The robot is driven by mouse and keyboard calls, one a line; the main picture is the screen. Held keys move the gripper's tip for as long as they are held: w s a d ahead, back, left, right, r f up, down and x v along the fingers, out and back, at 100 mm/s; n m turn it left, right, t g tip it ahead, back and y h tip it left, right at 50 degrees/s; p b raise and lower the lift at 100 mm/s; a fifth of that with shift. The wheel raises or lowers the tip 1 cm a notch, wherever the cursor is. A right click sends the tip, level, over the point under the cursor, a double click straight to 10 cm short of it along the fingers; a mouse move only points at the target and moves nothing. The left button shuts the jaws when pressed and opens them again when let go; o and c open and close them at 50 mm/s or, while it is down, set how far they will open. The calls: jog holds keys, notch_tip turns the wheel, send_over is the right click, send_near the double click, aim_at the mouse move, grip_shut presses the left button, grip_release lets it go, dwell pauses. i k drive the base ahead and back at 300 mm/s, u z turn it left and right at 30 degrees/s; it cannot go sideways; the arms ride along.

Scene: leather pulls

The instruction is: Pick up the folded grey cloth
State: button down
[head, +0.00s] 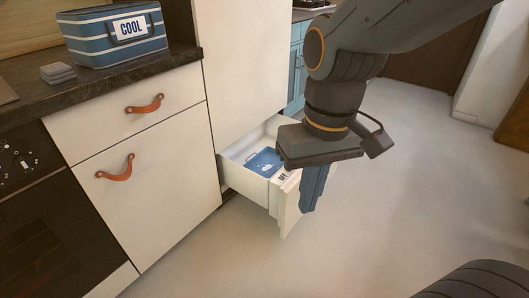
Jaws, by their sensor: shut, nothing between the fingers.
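The folded grey cloth (58,74) lies as a small stacked pad on the dark countertop at the upper left, left of the blue striped COOL box. Nothing touches it from above. My gripper (308,208) points down at the right of the open drawer, close to the drawer front, far to the right of the cloth and lower than it. Its blue fingers are shut and empty. My gripper's body hides part of the drawer's right side.
The blue striped box (116,36) stands beside the cloth on the countertop (100,84). An open white drawer (288,222) holds a flat blue item (264,162). Cabinet fronts with orange leather pulls (145,104) stand below the counter. The floor (400,170) at right is clear.

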aim_at(55, 74)
jog(key=u, duration=1.5)
